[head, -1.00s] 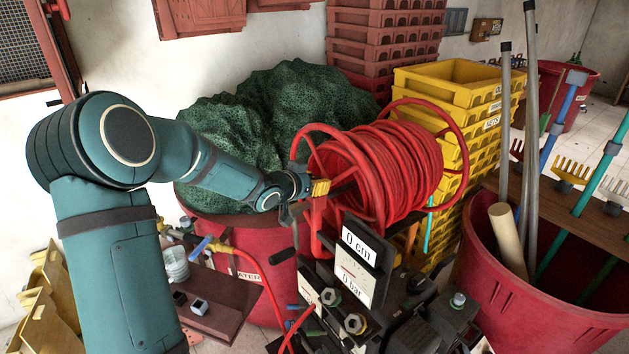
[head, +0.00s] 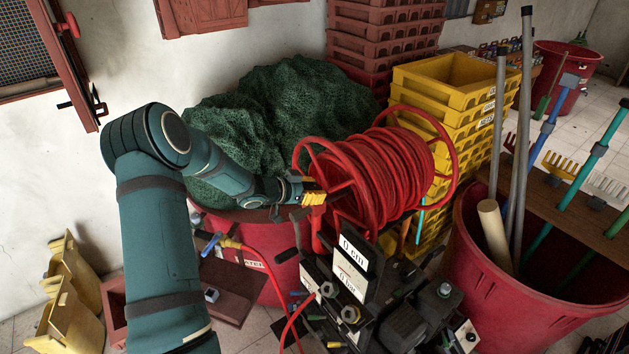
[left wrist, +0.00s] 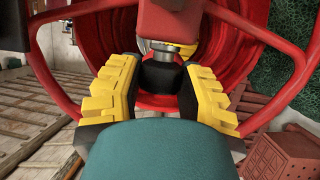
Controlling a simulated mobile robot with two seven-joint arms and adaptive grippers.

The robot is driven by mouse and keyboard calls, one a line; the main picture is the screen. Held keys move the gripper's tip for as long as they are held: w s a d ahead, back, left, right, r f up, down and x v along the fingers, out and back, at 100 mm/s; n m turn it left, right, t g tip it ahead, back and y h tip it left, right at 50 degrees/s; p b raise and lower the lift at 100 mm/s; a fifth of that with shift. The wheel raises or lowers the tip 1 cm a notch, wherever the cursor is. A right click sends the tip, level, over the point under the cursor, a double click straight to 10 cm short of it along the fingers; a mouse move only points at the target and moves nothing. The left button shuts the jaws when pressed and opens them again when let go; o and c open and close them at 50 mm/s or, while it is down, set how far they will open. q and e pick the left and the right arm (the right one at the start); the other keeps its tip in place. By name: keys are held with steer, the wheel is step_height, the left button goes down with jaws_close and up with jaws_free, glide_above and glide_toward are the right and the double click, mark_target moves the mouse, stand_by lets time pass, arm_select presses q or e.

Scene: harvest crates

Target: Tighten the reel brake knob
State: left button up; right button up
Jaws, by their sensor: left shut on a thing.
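The red hose reel (head: 385,180), wound with red hose, sits in the middle of the head view. My left gripper (head: 314,197) is at the near left side of the reel, by its hub. In the left wrist view, the yellow fingers of my left gripper (left wrist: 158,80) stand on both sides of a dark knob (left wrist: 161,74) and are shut on it. A metal collar and a red block (left wrist: 170,18) show just beyond the knob. In the head view the gripper hides the knob. My right gripper is not in view.
A dark panel with "0 cm" and "0 bar" labels (head: 354,265) stands just below the reel. A green net heap (head: 270,125) lies behind my left arm. Stacked yellow crates (head: 447,85) and a red tub of tools (head: 480,268) stand to the right.

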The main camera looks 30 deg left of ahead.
arm_select(q)
steer(key=shift+w+r+m+g+h+p, duration=0.1)
steer(key=shift+m+g+h+p, duration=0.25)
steer(key=shift+m+h, duration=0.35)
steer(key=shift+m+g+h, duration=0.4)
steer(key=shift+g, duration=0.05)
steer(key=shift+m+g+h, duration=1.5)
steer(key=shift+m+g, duration=0.1)
steer(key=shift+m, duration=0.3)
steer(key=o, duration=1.2)
steer(key=shift+r, duration=0.1)
